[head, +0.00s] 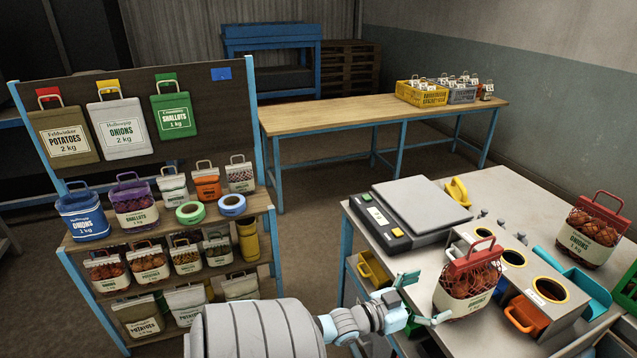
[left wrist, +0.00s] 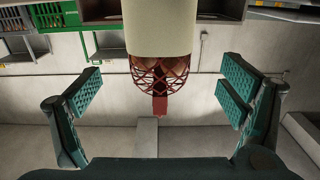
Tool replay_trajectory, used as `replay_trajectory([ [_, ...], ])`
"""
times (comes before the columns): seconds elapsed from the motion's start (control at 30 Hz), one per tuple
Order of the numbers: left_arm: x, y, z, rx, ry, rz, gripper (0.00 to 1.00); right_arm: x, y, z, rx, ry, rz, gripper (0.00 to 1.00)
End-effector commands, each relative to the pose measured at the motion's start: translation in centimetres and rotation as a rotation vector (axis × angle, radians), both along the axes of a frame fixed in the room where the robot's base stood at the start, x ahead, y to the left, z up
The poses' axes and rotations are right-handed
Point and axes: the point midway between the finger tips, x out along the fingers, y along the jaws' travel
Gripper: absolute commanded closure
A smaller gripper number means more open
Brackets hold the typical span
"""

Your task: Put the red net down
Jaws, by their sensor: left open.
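A red net bag of onions (head: 470,272) with a red handle and a cream label stands upright on the grey worktop, left of the round-holed bin unit. My left gripper (head: 424,299) is open just left of this bag. In the left wrist view the bag appears inverted, its cream label band (left wrist: 160,28) and red net (left wrist: 160,72) showing between the spread, empty fingers (left wrist: 160,85). Neither finger visibly touches it. A second red net bag (head: 594,232) with a cream label stands farther right on the worktop. My right gripper is out of view.
The grey worktop (head: 520,207) carries a scale (head: 421,207), a yellow scoop (head: 458,191), and a bin unit (head: 513,258) with an orange scoop (head: 526,314) and a teal scoop (head: 578,280). A shelf rack (head: 170,233) with several sacks stands left. A wooden table (head: 375,107) holds crates behind.

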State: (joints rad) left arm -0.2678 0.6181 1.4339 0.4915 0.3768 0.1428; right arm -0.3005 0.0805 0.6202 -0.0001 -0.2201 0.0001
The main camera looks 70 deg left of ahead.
Motion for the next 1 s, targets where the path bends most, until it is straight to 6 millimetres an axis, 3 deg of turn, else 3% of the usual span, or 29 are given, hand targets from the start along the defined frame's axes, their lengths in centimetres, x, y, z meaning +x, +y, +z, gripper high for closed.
replay_trajectory([
  [0.07,-0.7,0.3,-2.7,0.005,0.063,0.024,0.10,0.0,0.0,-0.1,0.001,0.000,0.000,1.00],
  [0.17,-3.9,0.4,-10.7,0.023,0.270,0.084,0.10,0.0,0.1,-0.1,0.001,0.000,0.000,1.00],
  [0.2,-6.2,0.1,-15.1,0.027,0.387,0.109,0.10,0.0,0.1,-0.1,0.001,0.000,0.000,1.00],
  [0.27,-10.8,-1.3,-21.9,0.037,0.590,0.135,0.10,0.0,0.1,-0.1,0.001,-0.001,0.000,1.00],
  [0.3,-14.5,-2.7,-26.1,0.041,0.730,0.141,0.10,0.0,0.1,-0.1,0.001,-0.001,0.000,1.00],
  [0.37,-20.3,-5.4,-31.2,0.046,0.930,0.131,0.10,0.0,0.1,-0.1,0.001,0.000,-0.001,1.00],
  [0.4,-24.2,-7.4,-33.9,0.046,1.053,0.118,0.10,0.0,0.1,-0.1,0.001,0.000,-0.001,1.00],
  [0.43,-26.9,-8.9,-35.4,0.048,1.136,0.104,0.10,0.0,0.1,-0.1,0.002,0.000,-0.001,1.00],
  [0.53,-34.1,-13.0,-38.4,0.053,1.346,0.052,0.10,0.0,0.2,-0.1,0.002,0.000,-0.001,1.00],
  [0.63,-37.8,-15.2,-39.3,0.057,1.448,0.017,0.10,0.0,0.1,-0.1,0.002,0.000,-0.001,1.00],
  [0.9,-38.5,-15.6,-39.5,0.059,1.469,0.011,0.10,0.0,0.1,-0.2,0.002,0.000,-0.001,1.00],
  [1.0,-38.5,-15.5,-41.5,0.059,1.468,0.011,0.10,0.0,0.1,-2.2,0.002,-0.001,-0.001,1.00],
])
